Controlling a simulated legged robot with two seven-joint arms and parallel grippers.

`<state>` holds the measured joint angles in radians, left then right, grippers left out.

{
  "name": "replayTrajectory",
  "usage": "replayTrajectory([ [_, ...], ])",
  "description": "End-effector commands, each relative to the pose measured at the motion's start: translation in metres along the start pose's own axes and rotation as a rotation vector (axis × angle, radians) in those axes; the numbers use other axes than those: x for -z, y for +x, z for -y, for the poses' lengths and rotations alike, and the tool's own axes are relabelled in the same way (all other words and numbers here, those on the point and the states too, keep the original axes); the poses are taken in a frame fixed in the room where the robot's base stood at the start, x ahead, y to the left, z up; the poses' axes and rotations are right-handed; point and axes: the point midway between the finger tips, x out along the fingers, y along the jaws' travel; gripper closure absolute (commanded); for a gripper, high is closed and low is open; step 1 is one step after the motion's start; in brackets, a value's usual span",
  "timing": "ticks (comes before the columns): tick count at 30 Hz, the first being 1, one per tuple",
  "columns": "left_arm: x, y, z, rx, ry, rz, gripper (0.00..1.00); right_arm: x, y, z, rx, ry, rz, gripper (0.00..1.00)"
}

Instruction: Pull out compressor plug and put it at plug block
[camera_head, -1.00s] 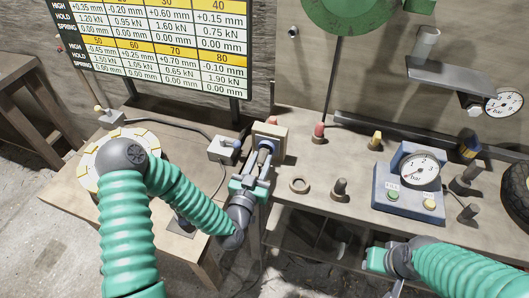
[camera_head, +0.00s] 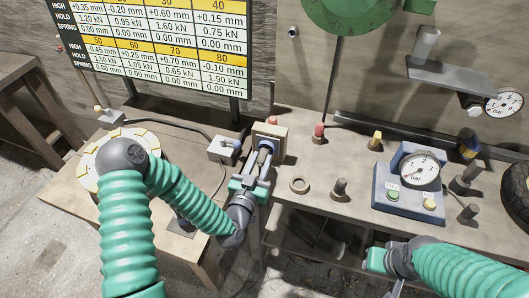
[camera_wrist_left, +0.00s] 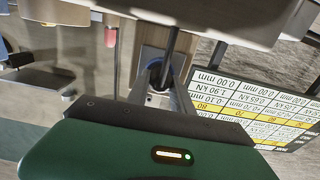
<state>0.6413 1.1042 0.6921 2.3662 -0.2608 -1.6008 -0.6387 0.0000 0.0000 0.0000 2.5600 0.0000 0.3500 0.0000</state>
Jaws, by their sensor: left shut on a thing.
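My left gripper (camera_head: 260,163) reaches up to a beige block (camera_head: 270,132) at the bench's left edge. It is shut on a small grey piece, which I take to be the compressor plug (camera_head: 266,147), at the block's front face. The fingers hide most of the plug, so I cannot tell how deep it sits. In the left wrist view, a grey-blue rounded part (camera_wrist_left: 152,72) shows between the fingers. A grey box (camera_head: 222,149) with a dark cable, possibly the plug block, stands left of the gripper. My right gripper (camera_head: 380,260) is low at the bench's front edge, its fingers unclear.
A blue gauge box (camera_head: 406,186) with buttons stands on the right of the bench (camera_head: 330,160). A lower wooden table (camera_head: 170,215) lies left.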

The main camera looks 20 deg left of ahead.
Motion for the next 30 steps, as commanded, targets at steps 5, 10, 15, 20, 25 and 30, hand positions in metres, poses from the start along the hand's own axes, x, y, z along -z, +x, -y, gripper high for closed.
replayTrajectory([
  [5, 0.0, 0.0, 0.0, 0.0, 0.0, 0.0, 1.0, 0.0, 0.0, 0.0, 0.0, 0.0, 0.0, 0.64],
  [10, 0.0, 0.0, 0.0, 0.0, 0.0, 0.0, 1.0, 0.0, 0.0, 0.0, 0.0, 0.0, 0.0, 0.64],
  [15, 0.0, -0.001, 0.0, 0.0, 0.0, 0.0, 1.0, 0.0, 0.0, 0.0, 0.0, 0.0, 0.0, 0.64],
  [20, 0.0, -0.013, 0.0, -0.001, 0.001, 0.001, 1.0, 0.0, 0.0, 0.0, 0.0, 0.0, 0.0, 0.64],
  [25, 0.0, -0.028, -0.001, -0.002, 0.0, 0.0, 1.0, 0.0, 0.001, 0.0, 0.0, 0.0, 0.0, 0.64],
  [30, 0.0, -0.033, 0.0, -0.001, 0.0, 0.0, 1.0, 0.0, 0.001, 0.0, 0.0, 0.0, 0.0, 0.64],
])
